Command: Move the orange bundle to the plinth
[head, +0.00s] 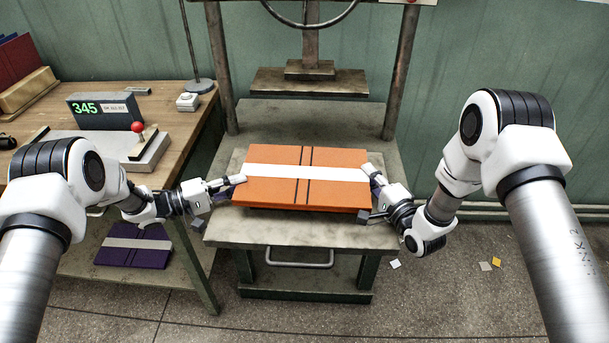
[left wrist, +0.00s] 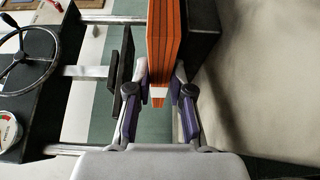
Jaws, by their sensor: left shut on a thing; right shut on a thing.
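The orange bundle (head: 268,191) is a flat stack with a white band and dark lines. It lies level over the bed of the press in the head view. Its layered edge (left wrist: 163,40) shows in the left wrist view. My left gripper (head: 236,184) is shut on its left end, with a purple-padded finger on each side. My right gripper (head: 373,177) is shut on its right end. A dark block (left wrist: 206,45) is beside the bundle in the left wrist view, toward the bed; it may be the plinth. Whether they touch is unclear.
The press plate (head: 308,82) hangs above and behind the bundle between two posts (head: 398,70). A wooden bench (head: 190,120) at left carries a 345 display (head: 85,108) and a red-knobbed lever (head: 138,127). A purple bundle (head: 133,255) lies below it.

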